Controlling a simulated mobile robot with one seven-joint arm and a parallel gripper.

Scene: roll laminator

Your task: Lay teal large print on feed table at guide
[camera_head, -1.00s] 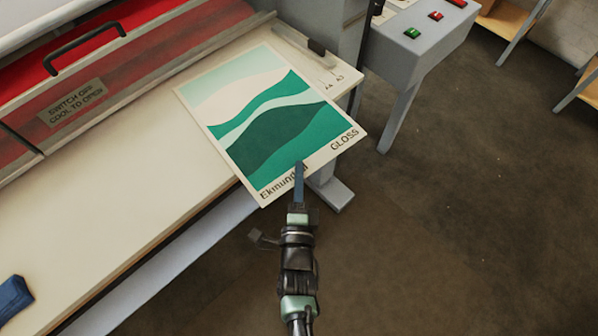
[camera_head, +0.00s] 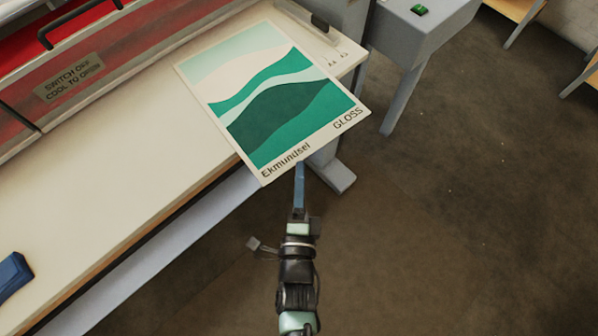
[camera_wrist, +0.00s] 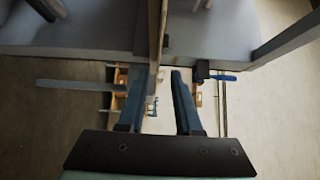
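The teal large print (camera_head: 280,95) lies on the cream feed table (camera_head: 120,170) at its right end, with its lower edge, lettered "Ekmundsel" and "GLOSS", reaching out past the table's front edge. The dark guide (camera_head: 319,22) stands at the table's back right, near the print's upper right side. The print is not clear in the wrist view.
The laminator's red cover (camera_head: 130,50) with a black handle runs behind the table. A grey control box (camera_head: 425,25) on a leg stands to the right. A blue object (camera_head: 12,275) lies at the table's left. Open floor lies at the right front.

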